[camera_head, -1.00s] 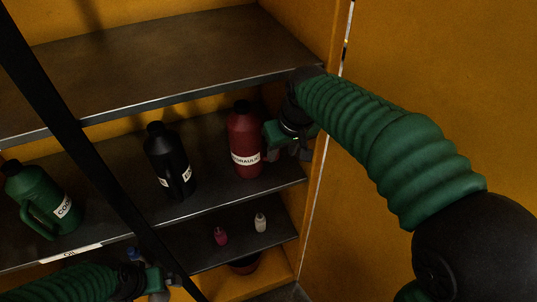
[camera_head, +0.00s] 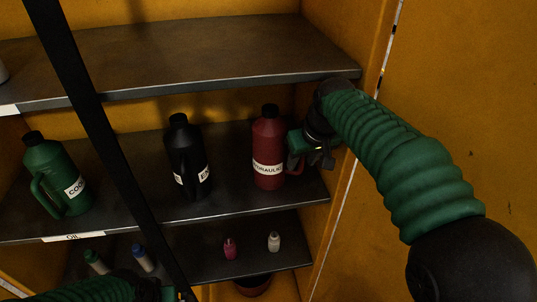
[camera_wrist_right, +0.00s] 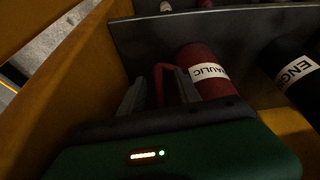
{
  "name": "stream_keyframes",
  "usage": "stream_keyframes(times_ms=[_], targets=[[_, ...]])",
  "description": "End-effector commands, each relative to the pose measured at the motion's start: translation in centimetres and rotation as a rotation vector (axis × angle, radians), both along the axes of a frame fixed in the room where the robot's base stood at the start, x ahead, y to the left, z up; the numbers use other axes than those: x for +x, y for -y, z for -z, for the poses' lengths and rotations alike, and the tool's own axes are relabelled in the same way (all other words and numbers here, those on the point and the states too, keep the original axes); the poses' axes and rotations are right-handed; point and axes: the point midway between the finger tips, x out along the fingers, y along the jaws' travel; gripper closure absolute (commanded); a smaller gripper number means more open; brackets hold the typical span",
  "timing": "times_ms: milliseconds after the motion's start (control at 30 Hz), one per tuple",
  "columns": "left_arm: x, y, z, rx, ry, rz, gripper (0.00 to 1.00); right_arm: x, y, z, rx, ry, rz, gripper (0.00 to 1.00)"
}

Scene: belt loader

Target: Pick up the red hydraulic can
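The red hydraulic can (camera_head: 268,150) stands upright on the middle shelf, with a black cap, a white label and a red handle on its right side. My right gripper (camera_head: 300,158) is beside that handle. In the right wrist view the two fingers of the right gripper (camera_wrist_right: 161,92) are apart, with the red handle (camera_wrist_right: 159,78) showing between them. Whether they touch it I cannot tell. The can body (camera_wrist_right: 203,68) is just right of the fingers. My left gripper (camera_head: 172,294) is at the bottom edge of the head view, mostly cut off.
A black engine bottle (camera_head: 187,150) stands left of the can, and a green coolant jug (camera_head: 50,170) farther left. The upper shelf (camera_head: 200,60) is above the right gripper. An orange side wall is close on the right. Small bottles (camera_head: 273,241) stand on the lower shelf.

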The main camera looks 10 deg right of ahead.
Motion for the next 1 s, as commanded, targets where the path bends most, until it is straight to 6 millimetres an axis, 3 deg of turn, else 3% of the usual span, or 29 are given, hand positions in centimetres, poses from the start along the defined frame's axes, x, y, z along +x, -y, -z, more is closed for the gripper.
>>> stream_keyframes(times_ms=[233, 533, 1000], targets=[[0.00, 0.03, -0.01, 0.000, 0.000, 0.001, 0.02, 0.12, -0.19, 0.11, -0.002, 0.001, 0.000, 0.60], [0.00, 0.02, -0.01, 0.000, 0.000, 0.001, 0.02, 0.11, -0.23, 0.08, -0.001, 0.001, -0.001, 1.00], [0.00, 0.03, -0.07, 0.000, 0.000, 0.001, 0.02, 0.13, -0.26, -0.08, -0.001, 0.003, -0.001, 1.00]])
